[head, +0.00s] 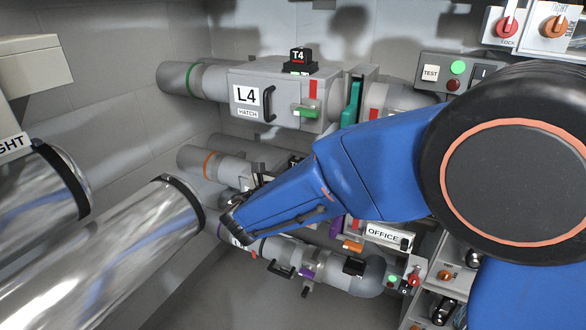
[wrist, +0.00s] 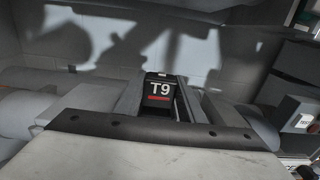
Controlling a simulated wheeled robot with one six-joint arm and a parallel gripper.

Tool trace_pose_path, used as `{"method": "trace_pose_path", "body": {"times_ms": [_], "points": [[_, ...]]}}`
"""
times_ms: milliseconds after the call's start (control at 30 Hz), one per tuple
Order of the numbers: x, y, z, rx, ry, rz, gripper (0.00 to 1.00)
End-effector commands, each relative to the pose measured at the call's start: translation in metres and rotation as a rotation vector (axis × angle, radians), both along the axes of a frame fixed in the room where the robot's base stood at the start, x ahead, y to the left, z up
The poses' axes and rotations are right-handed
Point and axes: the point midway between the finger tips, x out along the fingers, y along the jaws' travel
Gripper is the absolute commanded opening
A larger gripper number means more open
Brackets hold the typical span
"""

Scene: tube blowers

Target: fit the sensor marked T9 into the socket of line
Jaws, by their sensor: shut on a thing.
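The T9 sensor (wrist: 159,90) is a dark block with white lettering and a red bar. In the wrist view it sits upright between the two fingers of my gripper (wrist: 160,101), which is shut on it. In the head view the end of my arm, around my gripper (head: 232,226), is in front of the lower lines, and the sensor cannot be made out. The upper line L4 (head: 275,92) carries a black T4 sensor (head: 299,60) on top. Behind my arm are a line with an orange ring (head: 207,163) and a lowest line (head: 335,277), its label mostly covered. No empty socket is clearly visible.
Large shiny ducts (head: 120,250) fill the lower left. A panel with a TEST button (head: 430,73) is at the upper right, and an OFFICE label (head: 383,235) is below my arm. Handles and coloured levers stick out from the lines. Bare wall and floor lie around them.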

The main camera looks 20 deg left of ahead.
Motion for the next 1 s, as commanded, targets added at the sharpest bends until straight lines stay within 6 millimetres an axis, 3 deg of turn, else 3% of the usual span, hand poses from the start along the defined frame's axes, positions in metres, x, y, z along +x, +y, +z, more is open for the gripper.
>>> {"method": "trace_pose_path", "body": {"times_ms": [167,533,1000], "points": [[0.015,-0.002,0.0,-0.001,-0.001,-0.001,0.09],[0.013,-0.001,-0.023,-0.001,0.0,0.0,0.09],[0.013,-0.001,-0.026,0.0,0.0,0.0,0.09]]}}
